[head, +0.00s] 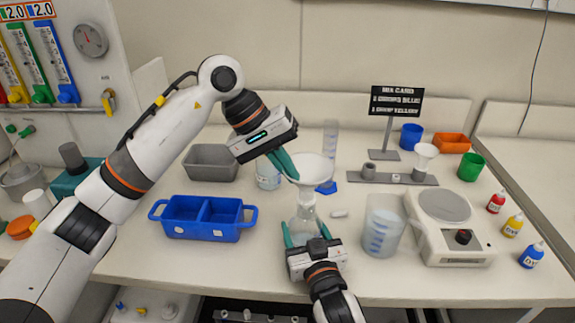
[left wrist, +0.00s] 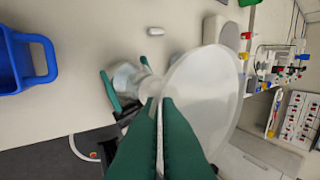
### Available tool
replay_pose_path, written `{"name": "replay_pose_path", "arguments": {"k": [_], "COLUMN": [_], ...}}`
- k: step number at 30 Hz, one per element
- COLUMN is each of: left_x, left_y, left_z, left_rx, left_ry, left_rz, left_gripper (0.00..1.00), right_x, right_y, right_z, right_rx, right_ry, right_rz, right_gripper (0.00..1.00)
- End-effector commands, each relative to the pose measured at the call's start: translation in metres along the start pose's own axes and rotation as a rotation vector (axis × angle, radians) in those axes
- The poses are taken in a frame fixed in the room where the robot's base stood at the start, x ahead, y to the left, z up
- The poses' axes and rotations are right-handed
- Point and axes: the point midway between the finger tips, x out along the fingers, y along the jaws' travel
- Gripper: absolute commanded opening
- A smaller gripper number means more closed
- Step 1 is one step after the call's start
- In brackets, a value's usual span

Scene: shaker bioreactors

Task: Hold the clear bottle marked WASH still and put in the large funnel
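The large white funnel (head: 316,168) is upright above the clear bottle (head: 304,222), its stem at the bottle's mouth. I cannot tell how deep the stem is. My left gripper (head: 291,174) is shut on the funnel's rim from the left; its green fingers (left wrist: 164,115) are pressed together at the funnel (left wrist: 208,95) in the left wrist view. The bottle stands upright on the bench. My right gripper (head: 305,236) has a finger on each side of it and is shut on it; the bottle (left wrist: 128,78) also shows in the left wrist view. No WASH marking is readable.
A blue two-part tray (head: 202,236) stands left of the bottle, with a grey bin (head: 210,160) behind. A beaker (head: 382,228) and a scale (head: 445,245) stand to the right. A small funnel (head: 425,153) sits in a grey rack. A white capsule-shaped piece (head: 339,214) lies near the bottle.

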Motion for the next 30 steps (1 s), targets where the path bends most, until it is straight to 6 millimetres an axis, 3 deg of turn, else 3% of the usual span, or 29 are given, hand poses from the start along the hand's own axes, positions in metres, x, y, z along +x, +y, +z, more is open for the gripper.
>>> {"name": "replay_pose_path", "arguments": {"k": [30], "left_x": [0.0062], "left_y": [0.0037], "left_z": [0.0], "left_rx": [0.0], "left_ry": [0.0], "left_rz": [-0.001], "left_gripper": [0.0], "right_x": [0.0], "right_y": [0.0], "right_z": [-0.0002], "right_rx": [0.0], "right_ry": [0.001], "right_rz": [0.0], "right_gripper": [0.28]}}
